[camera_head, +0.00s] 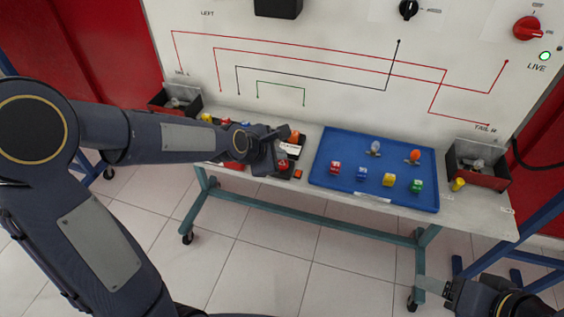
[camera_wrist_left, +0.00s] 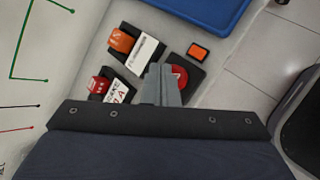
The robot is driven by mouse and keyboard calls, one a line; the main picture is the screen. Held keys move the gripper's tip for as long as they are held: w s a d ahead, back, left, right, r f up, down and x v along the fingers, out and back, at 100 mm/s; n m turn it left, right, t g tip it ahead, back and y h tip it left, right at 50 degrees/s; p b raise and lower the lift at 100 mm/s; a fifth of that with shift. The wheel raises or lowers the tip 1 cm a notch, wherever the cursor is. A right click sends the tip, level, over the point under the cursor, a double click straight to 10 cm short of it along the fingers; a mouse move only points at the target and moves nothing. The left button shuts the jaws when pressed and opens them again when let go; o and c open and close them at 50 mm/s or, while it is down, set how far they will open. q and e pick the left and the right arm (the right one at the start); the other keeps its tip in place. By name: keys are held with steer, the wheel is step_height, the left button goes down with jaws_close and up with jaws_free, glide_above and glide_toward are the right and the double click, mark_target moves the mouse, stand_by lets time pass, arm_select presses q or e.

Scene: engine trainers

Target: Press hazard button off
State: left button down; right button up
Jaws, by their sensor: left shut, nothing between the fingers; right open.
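A round red button with a pale mark, apparently the hazard button (camera_head: 284,163), sits on a dark square plate on the bench. It also shows in the left wrist view (camera_wrist_left: 181,75), partly hidden by my fingers. My left gripper (camera_head: 274,146) is shut and empty. In the left wrist view its fingertips (camera_wrist_left: 161,72) point down beside the button and overlap its edge; I cannot tell whether they touch it. My right gripper (camera_head: 432,286) is low at the bottom right, away from the bench, open and partly out of frame.
An orange switch (camera_wrist_left: 122,40) and a red switch (camera_wrist_left: 98,85) with white labels stand close to my fingers. A small orange block (camera_wrist_left: 198,52) lies near the button. A blue tray (camera_head: 330,180) with several coloured pieces is to the right. The wiring board rises behind.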

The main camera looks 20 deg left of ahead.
arm_select(q)
steer(key=shift+f, duration=0.15)
steer(key=shift+f+b, duration=0.3)
steer(key=shift+b, duration=0.1)
steer(key=shift+f, duration=0.25)
stand_by(0.5)
steer(key=shift+r+p, duration=0.5)
steer(key=shift+r, duration=0.2)
step_height(320, 180, up, 6)
steer(key=p, duration=0.6)
